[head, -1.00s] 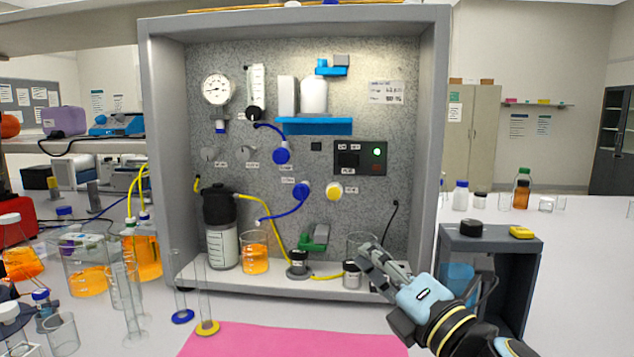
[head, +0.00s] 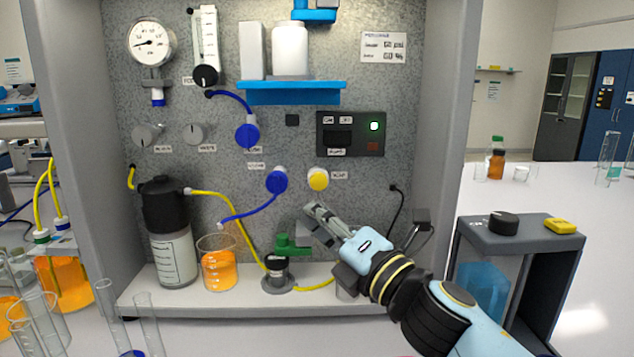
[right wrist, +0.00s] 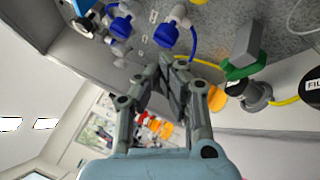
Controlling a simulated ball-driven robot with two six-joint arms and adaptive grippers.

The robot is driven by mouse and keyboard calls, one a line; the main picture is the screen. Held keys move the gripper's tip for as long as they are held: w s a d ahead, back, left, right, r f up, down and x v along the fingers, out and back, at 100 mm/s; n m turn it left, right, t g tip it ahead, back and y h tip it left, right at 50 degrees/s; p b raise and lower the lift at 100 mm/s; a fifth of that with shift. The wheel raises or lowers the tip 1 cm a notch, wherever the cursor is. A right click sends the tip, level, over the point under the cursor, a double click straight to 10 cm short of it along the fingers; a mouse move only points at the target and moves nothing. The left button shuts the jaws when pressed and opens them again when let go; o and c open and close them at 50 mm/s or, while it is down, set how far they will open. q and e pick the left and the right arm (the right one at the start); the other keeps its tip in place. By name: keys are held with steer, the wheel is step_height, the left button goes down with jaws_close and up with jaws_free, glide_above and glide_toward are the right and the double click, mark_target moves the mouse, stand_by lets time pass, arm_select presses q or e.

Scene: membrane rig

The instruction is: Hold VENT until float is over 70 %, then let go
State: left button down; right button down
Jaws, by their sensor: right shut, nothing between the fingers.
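I cannot read which control is labelled VENT. Candidates on the grey panel are a round yellow button (head: 318,180), a blue knob (head: 277,182) left of it, a higher blue knob (head: 247,136) and two grey knobs (head: 147,135) (head: 195,133). A flow tube (head: 205,35) with a black knob at its foot stands upper left; its float level is too small to read. My right gripper (head: 312,212) is shut and empty, below the yellow button and apart from it. In the right wrist view, its fingers (right wrist: 172,78) point toward the panel near a blue knob (right wrist: 165,36). My left gripper is not in view.
A green-handled valve (head: 292,246) sits just below left of the gripper. A beaker of orange liquid (head: 219,262) and a black-topped bottle (head: 170,235) stand on the rig's shelf. A pressure gauge (head: 152,42) is upper left. A grey stand (head: 520,237) is at the right.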

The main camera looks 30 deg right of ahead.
steer(key=w+d, duration=0.3)
steer(key=w, duration=0.4)
steer(key=shift+w+d+b, duration=0.4)
stand_by(1.2)
steer(key=shift+w+d, duration=0.2)
steer(key=shift+w, duration=0.2)
steer(key=shift+w+d, duration=0.2)
steer(key=shift+w, duration=0.25)
stand_by(0.8)
stand_by(1.5)
steer(key=shift+s+a, duration=0.4)
steer(key=shift+s, duration=0.45)
steer(key=shift+s, duration=0.1)
steer(key=s, duration=0.1)
steer(key=s+a, duration=0.1)
steer(key=s, duration=0.1)
steer(key=s+a, duration=0.1)
steer(key=shift+s+a+p, duration=0.1)
steer(key=shift+s+p, duration=0.05)
steer(key=shift+p, duration=0.2)
